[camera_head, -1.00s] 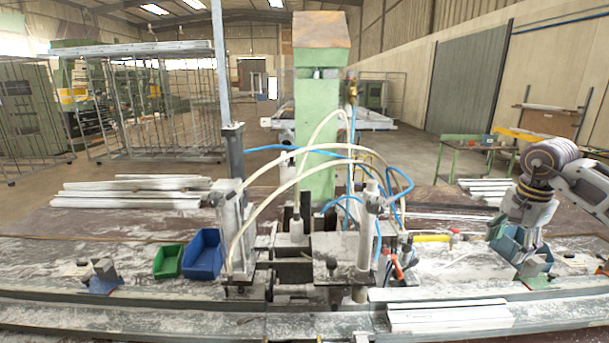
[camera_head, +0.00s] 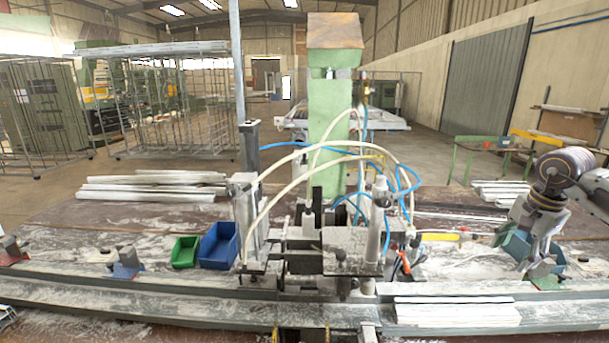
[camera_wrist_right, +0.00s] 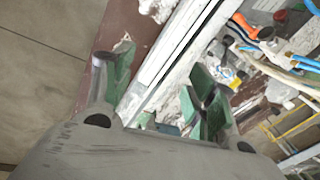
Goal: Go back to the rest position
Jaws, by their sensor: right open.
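My right gripper (camera_head: 541,268) is at the right side of the bench in the head view, pointing down. In the right wrist view its two green-padded fingers (camera_wrist_right: 155,88) stand wide apart, with nothing held between them. A pale rail or profile (camera_wrist_right: 165,60) passes beyond and between the fingers there; I cannot tell how far below it is. My left gripper does not show clearly in either view.
The clamp station (camera_head: 350,250) with hoses stands mid-bench. A green bin (camera_head: 184,252) and a blue bin (camera_head: 218,246) are left of it. White profiles (camera_head: 455,312) lie on the front right rail. Red-handled pliers (camera_head: 405,262) lie near the station.

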